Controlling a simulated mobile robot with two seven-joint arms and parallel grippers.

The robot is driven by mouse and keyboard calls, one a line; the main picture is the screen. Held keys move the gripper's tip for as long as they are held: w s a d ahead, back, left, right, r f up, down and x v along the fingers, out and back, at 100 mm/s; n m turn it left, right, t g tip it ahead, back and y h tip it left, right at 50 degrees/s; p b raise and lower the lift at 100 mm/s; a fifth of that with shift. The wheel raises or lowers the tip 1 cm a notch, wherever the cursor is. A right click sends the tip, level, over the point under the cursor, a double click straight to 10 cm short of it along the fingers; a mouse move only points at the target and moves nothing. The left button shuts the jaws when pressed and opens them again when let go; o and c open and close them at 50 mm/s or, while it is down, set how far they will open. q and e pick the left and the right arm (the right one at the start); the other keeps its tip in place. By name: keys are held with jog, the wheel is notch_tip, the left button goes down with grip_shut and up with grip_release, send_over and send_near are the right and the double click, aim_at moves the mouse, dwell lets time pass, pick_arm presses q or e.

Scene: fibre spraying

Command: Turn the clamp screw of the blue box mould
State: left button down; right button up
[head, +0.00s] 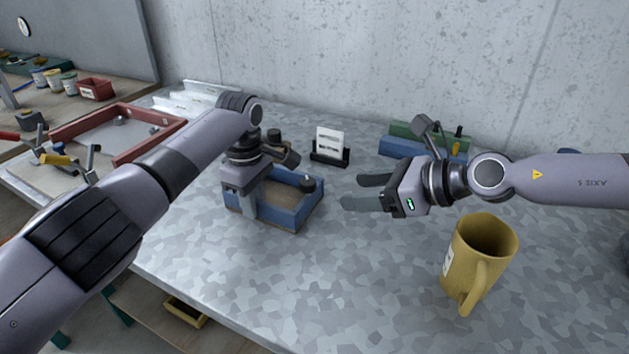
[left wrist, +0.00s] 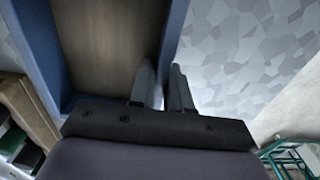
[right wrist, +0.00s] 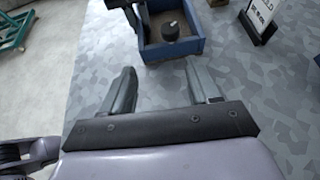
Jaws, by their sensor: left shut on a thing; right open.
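The blue box mould (head: 303,212) sits on the grey table, an open tray with blue walls and a brown floor. My left gripper (head: 249,212) points down at the mould's near left side. In the left wrist view its fingers (left wrist: 162,78) straddle a blue wall (left wrist: 172,40) and are shut on it. My right gripper (head: 354,191) is open and empty, right of the mould and apart from it, with its fingers toward it.
A yellow mug (head: 462,262) stands right of the mould, below my right arm. A card in a black holder (head: 330,158) stands behind the mould. A green and blue mould (head: 402,146) lies at the back right. A red frame (head: 128,150) lies at the left. The front table middle is clear.

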aim_at(311, 182)
jog(key=shift+m+t, duration=0.5)
jog(key=shift+t, duration=0.1)
jog(key=x, duration=0.7)
jog(key=w+r+x, duration=0.1)
jog(key=x, duration=0.3)
jog(key=shift+w, duration=0.15)
jog(key=c, duration=1)
